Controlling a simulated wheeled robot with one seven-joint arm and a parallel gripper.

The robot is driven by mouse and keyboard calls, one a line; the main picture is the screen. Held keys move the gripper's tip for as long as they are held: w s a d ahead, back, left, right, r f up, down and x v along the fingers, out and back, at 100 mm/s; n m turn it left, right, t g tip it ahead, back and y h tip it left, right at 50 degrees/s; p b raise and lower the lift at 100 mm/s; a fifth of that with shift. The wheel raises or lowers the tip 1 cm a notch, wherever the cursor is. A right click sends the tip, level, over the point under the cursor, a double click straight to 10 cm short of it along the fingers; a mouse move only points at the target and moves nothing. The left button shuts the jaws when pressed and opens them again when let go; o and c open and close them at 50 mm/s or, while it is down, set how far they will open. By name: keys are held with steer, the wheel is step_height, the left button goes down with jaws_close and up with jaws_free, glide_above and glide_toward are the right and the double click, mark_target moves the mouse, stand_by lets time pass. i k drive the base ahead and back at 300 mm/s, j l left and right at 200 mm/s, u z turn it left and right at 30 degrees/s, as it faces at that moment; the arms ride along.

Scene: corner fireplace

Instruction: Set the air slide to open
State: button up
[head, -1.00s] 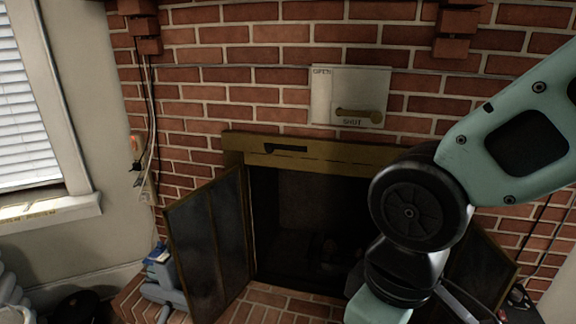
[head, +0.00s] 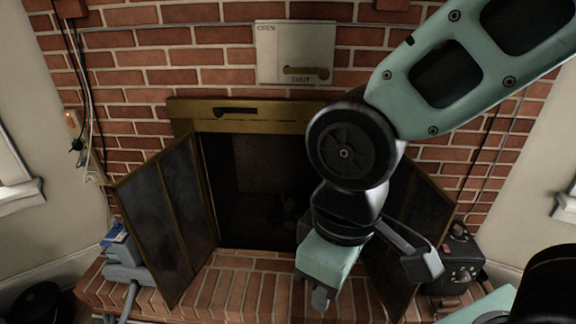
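A brass lip (head: 270,117) runs along the top of the fireplace opening, with a short black slide handle (head: 235,111) on its left half. Above it, a pale plate (head: 272,52) is fixed to the bricks, marked OPEN at upper left and SHUT at lower right. A brass lever (head: 305,71) lies nearly level on this plate, just above SHUT. I cannot tell which of the two is the air slide. The end of my arm, with my gripper (head: 322,298), hangs low before the firebox, well below both and touching neither. Its fingers do not show clearly.
The left mesh door (head: 170,220) and right mesh door (head: 405,235) stand swung outward. Blue and grey items (head: 125,262) lie on the brick hearth (head: 235,285) at left. A dark case (head: 460,262) stands at right. The wall before the plate is clear.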

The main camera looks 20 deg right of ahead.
mark_target(218, 113)
steer(key=i+l+u, duration=0.15)
steer(key=i+u, duration=0.2)
steer(key=i+l+u, duration=0.35)
steer(key=i+j, duration=0.05)
steer(key=j, duration=0.05)
